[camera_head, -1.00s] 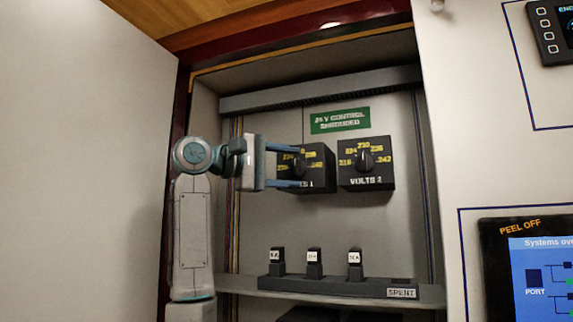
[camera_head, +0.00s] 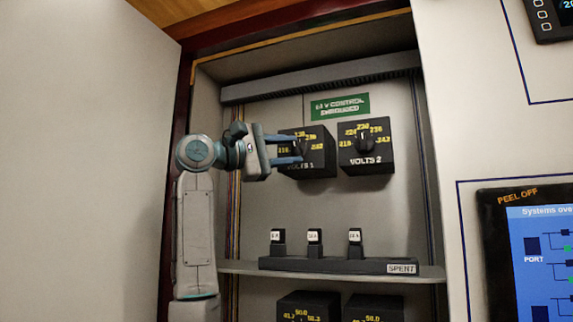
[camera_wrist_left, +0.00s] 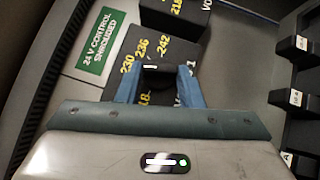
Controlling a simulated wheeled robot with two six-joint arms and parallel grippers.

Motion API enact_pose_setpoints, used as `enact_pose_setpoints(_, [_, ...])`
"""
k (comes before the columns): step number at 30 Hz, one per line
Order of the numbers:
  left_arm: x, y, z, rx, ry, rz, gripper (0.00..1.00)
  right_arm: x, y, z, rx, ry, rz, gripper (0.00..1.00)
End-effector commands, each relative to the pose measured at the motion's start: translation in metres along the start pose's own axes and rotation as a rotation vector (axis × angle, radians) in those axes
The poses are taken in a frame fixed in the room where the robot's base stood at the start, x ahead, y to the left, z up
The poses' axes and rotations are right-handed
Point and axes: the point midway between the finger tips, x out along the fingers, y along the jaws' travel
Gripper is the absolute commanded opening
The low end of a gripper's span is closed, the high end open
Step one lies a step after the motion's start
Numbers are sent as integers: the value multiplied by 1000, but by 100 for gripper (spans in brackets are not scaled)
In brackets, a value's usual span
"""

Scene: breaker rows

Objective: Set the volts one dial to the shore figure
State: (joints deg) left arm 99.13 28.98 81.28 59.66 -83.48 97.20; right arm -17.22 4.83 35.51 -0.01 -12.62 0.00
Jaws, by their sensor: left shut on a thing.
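The VOLTS 1 dial is a black box (camera_head: 322,165) with yellow figures, at the upper left in the cabinet. My left gripper (camera_head: 298,148) reaches it from the left, its blue fingers shut on the knob. In the left wrist view the gripper (camera_wrist_left: 158,80) has a finger on each side of the dark knob (camera_wrist_left: 155,72). The knob's white mark shows near the 230 and 236 figures; I cannot tell exactly which it points at. The figures 242 and 18, partly hidden, also show there. My right gripper is not in view. No shore figure is readable.
The VOLTS 2 dial (camera_head: 366,150) stands close on the right. A green sign (camera_head: 340,106) is above. Below, a shelf (camera_head: 235,268) carries a dark SPENT rack (camera_head: 340,264) with three small labelled breakers. A screen (camera_head: 540,250) is on the right panel; the left panel is bare.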

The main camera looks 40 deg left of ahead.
Motion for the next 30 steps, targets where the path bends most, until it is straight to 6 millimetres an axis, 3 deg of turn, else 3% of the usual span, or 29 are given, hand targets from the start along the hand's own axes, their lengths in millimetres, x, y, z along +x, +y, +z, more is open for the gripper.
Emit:
enact_pose_setpoints(1, [-1, -10, -1, -27, -2, 25, 11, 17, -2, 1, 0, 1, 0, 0])
enact_pose_setpoints(3, [-1, -11, 0, -67, -3, 66, 11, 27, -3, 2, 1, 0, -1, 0])
enact_pose_setpoints(12, [1, -13, 1, -219, -3, 214, 11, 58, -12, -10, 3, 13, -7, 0])
enact_pose_setpoints(19, [2, -11, 1, -290, -1, 285, 11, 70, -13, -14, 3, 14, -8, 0])
enact_pose_setpoints(30, [2, -9, 2, -322, -1, 316, 11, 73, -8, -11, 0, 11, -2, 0])
